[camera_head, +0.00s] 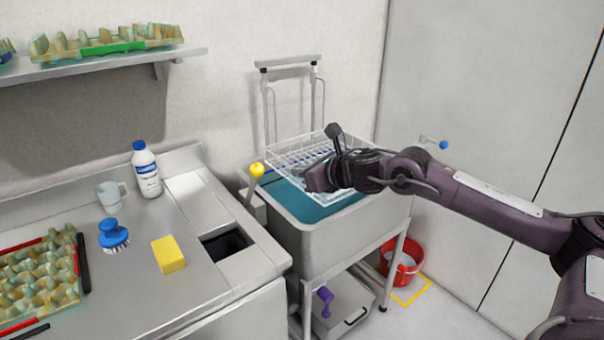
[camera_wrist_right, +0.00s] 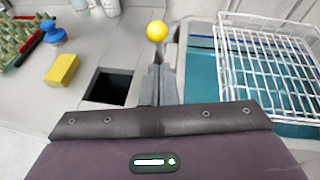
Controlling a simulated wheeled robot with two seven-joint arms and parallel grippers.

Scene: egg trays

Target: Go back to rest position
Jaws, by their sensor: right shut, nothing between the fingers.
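My right arm comes in from the right in the head view, and its gripper (camera_head: 312,180) is over the front of the sink basin. In the right wrist view the right gripper (camera_wrist_right: 158,72) has its fingers together with nothing between them. Below the fingers in that view are the basin's left edge and the counter beside it. My left gripper is not in either view.
The sink (camera_head: 330,235) holds blue water, with a white wire rack (camera_head: 290,155) above it. A yellow ball-topped lever (camera_head: 257,170) stands at its left. The counter carries a yellow sponge (camera_head: 168,254), blue brush (camera_head: 113,236), bottle (camera_head: 147,172) and egg tray (camera_head: 40,275). A red bucket (camera_head: 403,262) stands below.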

